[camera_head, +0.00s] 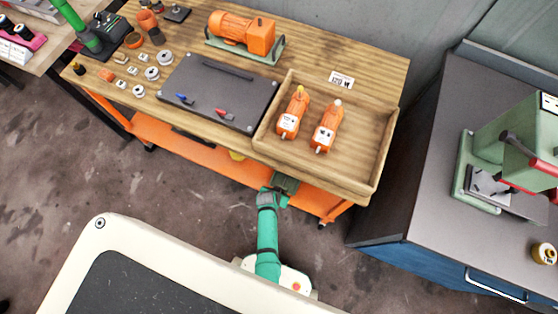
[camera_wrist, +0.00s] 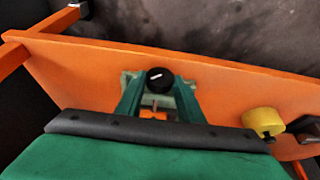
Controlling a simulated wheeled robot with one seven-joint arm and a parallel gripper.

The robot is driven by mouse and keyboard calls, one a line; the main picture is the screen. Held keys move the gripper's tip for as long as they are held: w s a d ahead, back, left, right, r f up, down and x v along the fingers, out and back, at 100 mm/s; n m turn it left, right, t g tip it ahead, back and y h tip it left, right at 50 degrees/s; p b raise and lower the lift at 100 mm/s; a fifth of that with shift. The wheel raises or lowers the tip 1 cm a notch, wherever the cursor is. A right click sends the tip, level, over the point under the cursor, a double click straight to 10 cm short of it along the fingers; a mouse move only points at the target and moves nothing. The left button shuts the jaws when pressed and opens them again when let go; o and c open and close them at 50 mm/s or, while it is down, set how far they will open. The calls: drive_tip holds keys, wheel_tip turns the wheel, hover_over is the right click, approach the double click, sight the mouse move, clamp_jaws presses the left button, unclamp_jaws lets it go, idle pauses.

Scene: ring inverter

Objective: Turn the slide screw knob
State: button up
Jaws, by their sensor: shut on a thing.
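A round black knob (camera_wrist: 160,76) with a white mark shows in the middle of the wrist view, in front of the orange lower part of the workbench. My gripper (camera_wrist: 158,88) has its two green fingers on either side of the knob and is shut on it. A small orange piece (camera_wrist: 153,113) shows between the fingers, nearer the palm. In the head view my gripper (camera_head: 285,184) is by the front edge of the workbench, below the wooden tray. The knob is hidden in that view.
The wooden tray (camera_head: 378,150) holds two orange devices on the workbench. A grey panel (camera_head: 215,88) and an orange motor (camera_head: 241,35) are nearby. A yellow round part (camera_wrist: 263,121) shows right of my gripper. A dark cabinet (camera_head: 420,205) stands at right.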

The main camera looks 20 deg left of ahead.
drive_tip(key=h, duration=0.2)
drive_tip(key=a+n+h, duration=0.1)
drive_tip(key=h, duration=0.1)
drive_tip(key=shift+f, duration=0.1)
drive_tip(key=shift+a+h, duration=0.1)
drive_tip(key=shift+h, duration=0.9)
drive_tip(key=shift+f+n+h, duration=0.15)
drive_tip(key=shift+n+h, duration=0.15)
drive_tip(key=shift+h, duration=0.1)
drive_tip(key=shift+s, duration=0.1)
drive_tip(key=o, duration=1.1)
drive_tip(key=shift+c, duration=0.2)
drive_tip(key=shift+a, duration=0.1)
